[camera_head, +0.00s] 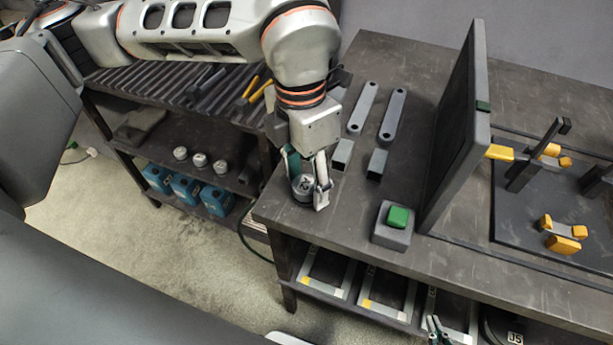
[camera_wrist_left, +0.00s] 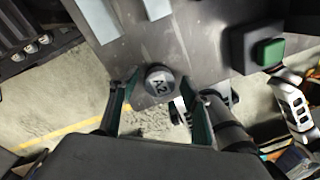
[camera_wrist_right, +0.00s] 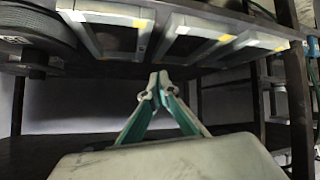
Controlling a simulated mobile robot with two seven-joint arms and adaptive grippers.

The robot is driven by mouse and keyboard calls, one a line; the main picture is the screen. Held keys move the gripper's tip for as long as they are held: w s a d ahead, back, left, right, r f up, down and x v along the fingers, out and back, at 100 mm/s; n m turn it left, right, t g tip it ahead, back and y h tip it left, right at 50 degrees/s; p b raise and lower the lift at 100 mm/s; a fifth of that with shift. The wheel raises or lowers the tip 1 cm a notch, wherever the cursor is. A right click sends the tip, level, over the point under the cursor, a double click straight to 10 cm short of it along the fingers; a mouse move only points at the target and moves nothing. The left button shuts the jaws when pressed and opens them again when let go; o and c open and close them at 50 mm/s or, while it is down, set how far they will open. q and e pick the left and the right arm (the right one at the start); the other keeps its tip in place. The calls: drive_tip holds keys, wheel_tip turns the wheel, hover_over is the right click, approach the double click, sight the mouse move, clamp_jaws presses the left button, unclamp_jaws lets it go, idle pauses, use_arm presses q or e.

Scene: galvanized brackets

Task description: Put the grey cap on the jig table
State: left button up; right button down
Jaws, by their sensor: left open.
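The grey cap (camera_head: 304,187), a round metal piece with dark marking, sits on the near left corner of the jig table (camera_head: 400,75). The left wrist view shows the cap (camera_wrist_left: 158,82) with "A2" on its top, close to the table edge. My left gripper (camera_head: 306,184) points down, its open fingers on either side of the cap; in the left wrist view the fingers (camera_wrist_left: 160,88) stand apart from it. My right gripper (camera_head: 435,325) is low at the table's front; the right wrist view shows its fingertips (camera_wrist_right: 158,82) together, with nothing visible between them.
A green button box (camera_head: 392,226) and an upright dark panel (camera_head: 460,125) stand right of the cap. Grey bars (camera_head: 363,107) and square tubes lie behind it. A left rack holds similar caps (camera_head: 198,160) and blue bins (camera_head: 186,190). Framed trays (camera_head: 328,272) lie under the table.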

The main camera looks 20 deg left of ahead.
sight(303, 180)
use_arm(q)
wheel_tip(303, 180, up, 12)
drive_tip(key=p, duration=0.1)
drive_tip(key=shift+w+a+r, duration=0.15)
drive_tip(key=shift+w+a, duration=0.1)
drive_tip(key=shift+a, duration=0.1)
idle(0.6)
